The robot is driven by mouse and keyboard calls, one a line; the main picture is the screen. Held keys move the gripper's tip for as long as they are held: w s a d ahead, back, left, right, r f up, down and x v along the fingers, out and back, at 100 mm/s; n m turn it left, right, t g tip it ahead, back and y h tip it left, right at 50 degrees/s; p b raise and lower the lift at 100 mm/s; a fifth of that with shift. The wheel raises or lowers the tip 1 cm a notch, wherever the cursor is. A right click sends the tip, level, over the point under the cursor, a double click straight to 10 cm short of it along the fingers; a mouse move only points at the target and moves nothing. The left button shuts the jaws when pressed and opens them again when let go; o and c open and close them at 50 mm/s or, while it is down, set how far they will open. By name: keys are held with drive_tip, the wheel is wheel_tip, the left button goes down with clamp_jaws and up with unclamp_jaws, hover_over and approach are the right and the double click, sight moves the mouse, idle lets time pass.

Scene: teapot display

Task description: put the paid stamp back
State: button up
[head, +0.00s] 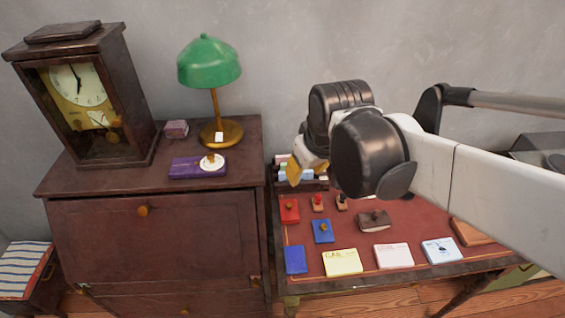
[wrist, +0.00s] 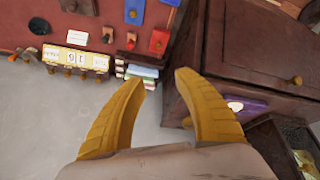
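My gripper (head: 294,174) is raised above the desk's back left corner, beside the cabinet. In the wrist view its two yellow fingers (wrist: 166,82) are apart with nothing between them. Several small knobbed stamps are on the desk: a red-topped stamp (head: 317,202), a dark-topped stamp (head: 341,202), and others on a red pad (head: 289,210) and a blue pad (head: 322,231). A wooden knob (head: 211,158) stands on a white disc on a purple case (head: 184,168) on the cabinet. No lettering is readable, so I cannot tell which is the paid stamp.
The cabinet (head: 100,205) also bears a green lamp (head: 208,62), a clock (head: 78,95) and a small box (head: 176,129). The desk (head: 290,277) holds a blotter (head: 374,221) and several paper pads along its front. A date block (wrist: 75,60) stands at its back.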

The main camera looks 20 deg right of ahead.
drive_tip(key=s+a+m+t, duration=0.1)
drive_tip(key=s+a+t, duration=0.1)
drive_tip(key=s, duration=0.4)
drive_tip(key=shift+s+a+r+m, duration=0.2)
drive_tip(key=shift+a+m, duration=0.2)
drive_tip(key=shift+a, duration=0.45)
